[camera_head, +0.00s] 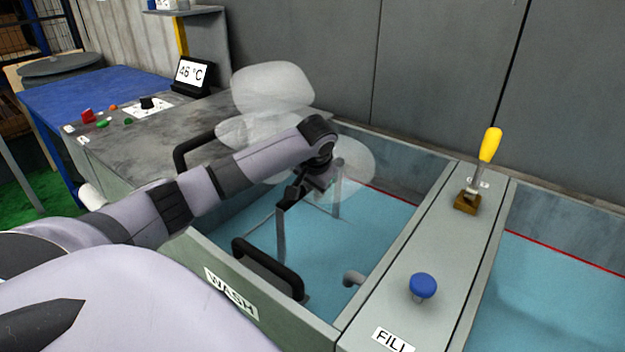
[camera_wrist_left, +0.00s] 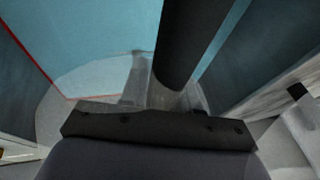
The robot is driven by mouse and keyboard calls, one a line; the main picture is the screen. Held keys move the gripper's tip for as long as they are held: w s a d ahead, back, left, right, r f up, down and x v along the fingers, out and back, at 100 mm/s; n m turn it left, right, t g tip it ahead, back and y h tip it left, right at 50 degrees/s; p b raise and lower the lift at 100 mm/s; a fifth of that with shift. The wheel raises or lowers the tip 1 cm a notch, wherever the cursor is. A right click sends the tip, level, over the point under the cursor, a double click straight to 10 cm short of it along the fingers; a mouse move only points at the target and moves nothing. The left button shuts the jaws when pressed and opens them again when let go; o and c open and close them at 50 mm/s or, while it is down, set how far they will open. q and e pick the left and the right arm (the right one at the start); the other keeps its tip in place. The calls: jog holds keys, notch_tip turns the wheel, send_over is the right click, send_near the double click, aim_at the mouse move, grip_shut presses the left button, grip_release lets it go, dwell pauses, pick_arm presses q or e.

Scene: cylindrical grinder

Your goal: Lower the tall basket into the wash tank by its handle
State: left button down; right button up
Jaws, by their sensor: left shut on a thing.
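The wash tank (camera_head: 225,268), marked WASH, holds blue water. My left gripper (camera_head: 303,190) is over the tank, shut on the basket's dark handle. In the left wrist view the dark handle bar (camera_wrist_left: 190,45) runs from the top edge down to the gripper. Two grey uprights (camera_head: 281,236) of the handle come down from the grip to the water. The basket's body is not clearly seen; the water seems to hide it. I cannot tell whether it touches the bottom. My right gripper is not in view.
Pale steam (camera_head: 272,88) hangs over the tank's far side. Black rails (camera_head: 268,268) stand at the tank's edges, and a grey pipe elbow (camera_head: 353,278) in the water. The divider bears a blue knob (camera_head: 423,286) and a yellow-handled lever (camera_head: 490,146). A display (camera_head: 191,74) stands behind left.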

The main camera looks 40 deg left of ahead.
pick_arm(q)
notch_tip(320, 180, down, 8)
jog(key=b, duration=0.2)
jog(key=shift+f, duration=0.25)
jog(key=shift+w+f, duration=0.1)
jog(key=shift+f, duration=0.1)
dwell(0.7)
jog(key=c, duration=0.8)
grip_release()
jog(key=shift+o, duration=0.2)
jog(key=v, duration=0.7)
jog(key=shift+d, duration=0.1)
